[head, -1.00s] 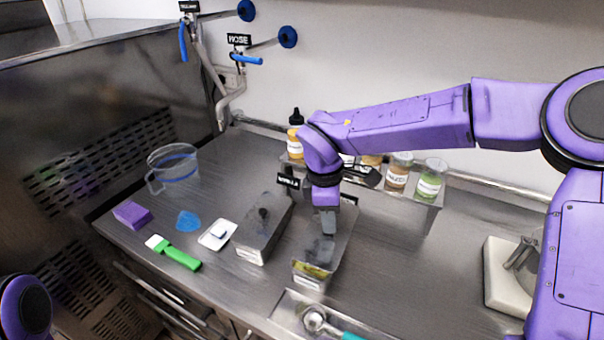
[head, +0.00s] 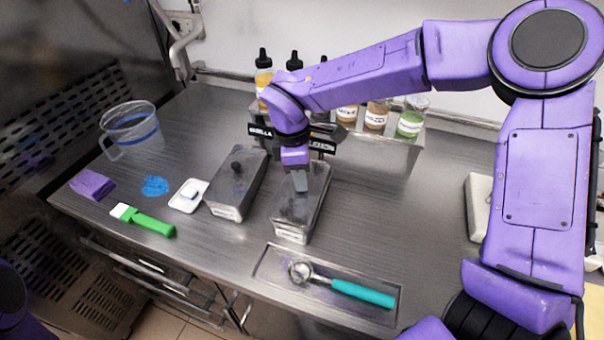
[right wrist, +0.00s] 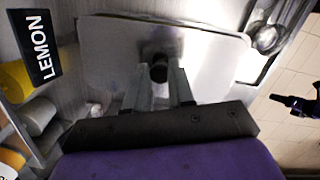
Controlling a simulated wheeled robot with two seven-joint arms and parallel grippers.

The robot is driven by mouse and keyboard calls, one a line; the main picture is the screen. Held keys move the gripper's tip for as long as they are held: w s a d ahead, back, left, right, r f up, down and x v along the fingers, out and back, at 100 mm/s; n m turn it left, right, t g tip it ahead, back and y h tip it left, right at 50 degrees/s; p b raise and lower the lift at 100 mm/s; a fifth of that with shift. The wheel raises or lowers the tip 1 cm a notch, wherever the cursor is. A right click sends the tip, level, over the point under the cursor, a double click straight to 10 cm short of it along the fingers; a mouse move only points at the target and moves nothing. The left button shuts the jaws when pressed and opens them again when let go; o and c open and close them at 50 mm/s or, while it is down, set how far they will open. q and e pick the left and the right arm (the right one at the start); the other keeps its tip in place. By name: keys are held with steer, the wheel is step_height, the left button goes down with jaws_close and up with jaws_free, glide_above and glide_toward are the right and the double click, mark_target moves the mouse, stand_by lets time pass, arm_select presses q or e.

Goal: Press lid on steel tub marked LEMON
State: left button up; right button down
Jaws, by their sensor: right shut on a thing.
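The steel tub (head: 292,230) stands right of centre on the counter, with the black LEMON sign (right wrist: 37,47) beside it in the right wrist view. A grey lid (head: 316,192) lies over its top, and no contents show. The lid also fills the upper middle of the right wrist view (right wrist: 215,50). I cannot tell whether it is fully seated. My right gripper (head: 300,185) points down, shut on the lid's dark knob (right wrist: 158,72). Its fingers hide part of the knob. My left gripper is out of view.
A lidded steel tub (head: 228,208) stands close on the left. A tray (head: 262,262) with a teal-handled scoop (head: 362,293) lies in front. A bottle shelf (head: 392,147) stands behind. A green brush (head: 150,222), white dish (head: 180,204) and jug (head: 130,128) are further left.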

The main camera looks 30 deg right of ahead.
steer(key=shift+s+r, duration=0.35)
steer(key=shift+s, duration=0.3)
steer(key=shift+w+f, duration=0.2)
steer(key=shift+w, duration=0.15)
steer(key=shift+s+r, duration=0.1)
steer(key=shift+s, duration=0.2)
arm_select(q)
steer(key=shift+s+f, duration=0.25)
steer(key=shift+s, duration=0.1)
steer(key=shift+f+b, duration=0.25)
steer(key=shift+b, duration=0.25)
arm_select(e)
steer(key=shift+w, duration=0.15)
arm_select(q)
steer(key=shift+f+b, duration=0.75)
arm_select(e)
steer(key=shift+f, duration=0.25)
steer(key=shift+c, duration=2.1)
jaws_free()
steer(key=shift+r, duration=0.1)
